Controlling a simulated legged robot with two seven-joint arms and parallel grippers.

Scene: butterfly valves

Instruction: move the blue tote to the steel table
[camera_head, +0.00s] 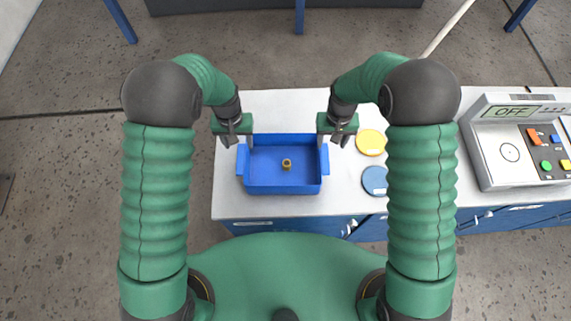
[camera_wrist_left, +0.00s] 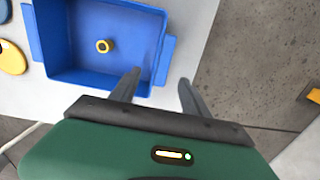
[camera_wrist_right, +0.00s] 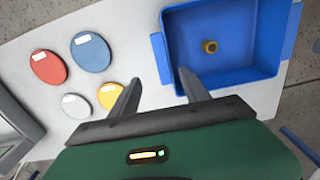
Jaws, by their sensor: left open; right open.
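The blue tote (camera_head: 262,188) stands upright on a white-topped bench, with a small brass ring-shaped part (camera_head: 287,164) inside it. It also shows in the left wrist view (camera_wrist_left: 70,35) and right wrist view (camera_wrist_right: 225,45). My left gripper (camera_head: 237,145) is open at the tote's left side, by its far corner. Its fingers straddle the line of the side wall near the handle. My right gripper (camera_head: 331,145) is open at the right side in the same way. Whether the fingers touch the tote cannot be told. No table is clearly recognisable as steel.
A yellow disc (camera_head: 371,142) and a blue disc (camera_head: 374,180) lie right of the tote; a red disc (camera_wrist_right: 48,67) lies near them. A console reading OFF (camera_head: 515,140) stands further right. A dark grey surface with blue legs (camera_head: 285,6) is across the floor.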

